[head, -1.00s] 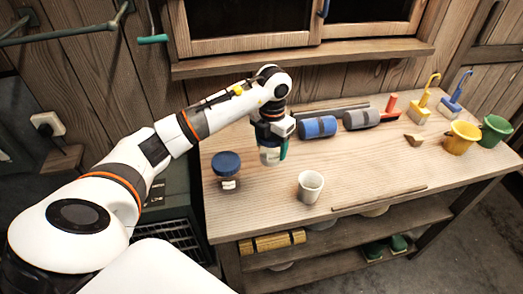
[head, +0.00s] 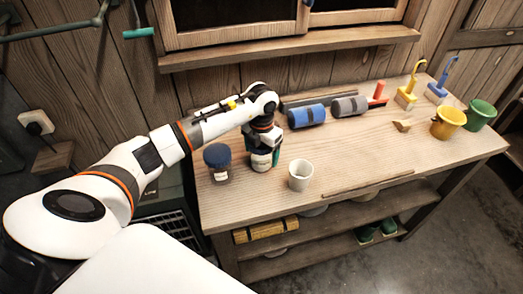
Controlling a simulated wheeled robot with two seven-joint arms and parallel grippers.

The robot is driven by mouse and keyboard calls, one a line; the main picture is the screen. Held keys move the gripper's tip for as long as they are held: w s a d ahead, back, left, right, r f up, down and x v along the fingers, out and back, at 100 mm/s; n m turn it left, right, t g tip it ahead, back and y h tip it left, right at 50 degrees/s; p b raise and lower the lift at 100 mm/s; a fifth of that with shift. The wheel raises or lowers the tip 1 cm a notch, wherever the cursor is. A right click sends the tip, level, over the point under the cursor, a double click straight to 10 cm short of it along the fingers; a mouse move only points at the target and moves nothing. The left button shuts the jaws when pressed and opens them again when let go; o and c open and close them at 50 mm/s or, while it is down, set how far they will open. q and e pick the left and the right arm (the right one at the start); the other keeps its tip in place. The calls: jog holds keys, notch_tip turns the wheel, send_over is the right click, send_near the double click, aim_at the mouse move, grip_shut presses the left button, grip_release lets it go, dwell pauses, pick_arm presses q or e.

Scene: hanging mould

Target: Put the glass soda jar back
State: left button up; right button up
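A glass jar with pale contents (head: 261,163) is upright at the left part of the workbench, under my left gripper (head: 262,158). The gripper points down with its fingers on either side of the jar and looks shut on it. The gripper hides the jar's top. The jar's base looks at or very near the bench top. My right gripper is not in view.
A white cup (head: 300,176) stands to the right of the held jar. A thin stick (head: 367,188) lies along the front edge. The middle of the workbench (head: 360,150) is clear.

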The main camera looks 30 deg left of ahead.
pick_arm(q)
jog(key=shift+o, duration=0.4)
jog(key=shift+r, duration=0.1)
jog(key=shift+r, duration=0.2)
notch_tip(320, 180, up, 11)
jog(key=b, duration=0.3)
jog(key=shift+f, duration=0.2)
jog(key=shift+r, duration=0.6)
